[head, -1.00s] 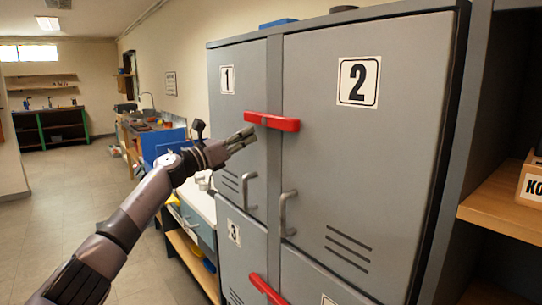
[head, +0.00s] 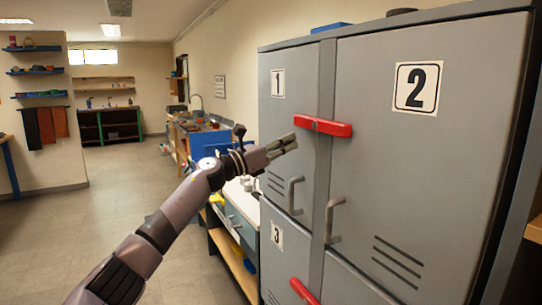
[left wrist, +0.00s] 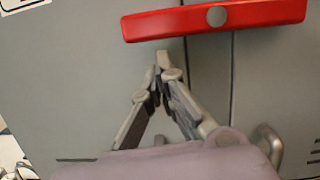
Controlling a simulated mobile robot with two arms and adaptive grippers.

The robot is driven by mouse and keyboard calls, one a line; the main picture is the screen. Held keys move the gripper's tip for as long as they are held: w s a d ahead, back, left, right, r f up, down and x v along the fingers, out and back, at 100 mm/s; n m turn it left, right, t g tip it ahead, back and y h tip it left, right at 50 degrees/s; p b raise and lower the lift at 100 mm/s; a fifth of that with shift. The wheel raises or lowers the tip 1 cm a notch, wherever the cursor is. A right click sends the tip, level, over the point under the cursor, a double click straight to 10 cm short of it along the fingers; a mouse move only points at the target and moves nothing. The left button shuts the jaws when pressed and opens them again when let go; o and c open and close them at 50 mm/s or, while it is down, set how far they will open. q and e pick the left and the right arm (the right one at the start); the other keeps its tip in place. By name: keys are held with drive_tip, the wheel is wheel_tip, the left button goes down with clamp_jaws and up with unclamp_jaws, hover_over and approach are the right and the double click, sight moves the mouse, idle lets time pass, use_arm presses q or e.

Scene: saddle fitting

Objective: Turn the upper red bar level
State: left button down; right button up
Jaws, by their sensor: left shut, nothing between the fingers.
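The upper red bar (head: 323,126) lies across the seam between doors 1 and 2 of the grey locker. It looks close to level, with a slight slant in the picture. In the left wrist view the bar (left wrist: 265,15) spans the top, with a round grey pivot at its middle. My left gripper (head: 293,142) is shut and empty, just below the bar's left part. In the left wrist view its fingertips (left wrist: 160,60) come together below the bar with a small gap to it. My right gripper is not in view.
A lower red bar (head: 304,291) is tilted, its left end higher, and cut off by the frame. Door handles (head: 334,220) stick out below the upper bar. A workbench (head: 232,215) stands left of the locker (head: 440,170). The floor (head: 105,200) at left is open.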

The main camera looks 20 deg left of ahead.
use_arm(q)
drive_tip(key=v, duration=0.9)
drive_tip(key=shift+s, duration=0.2)
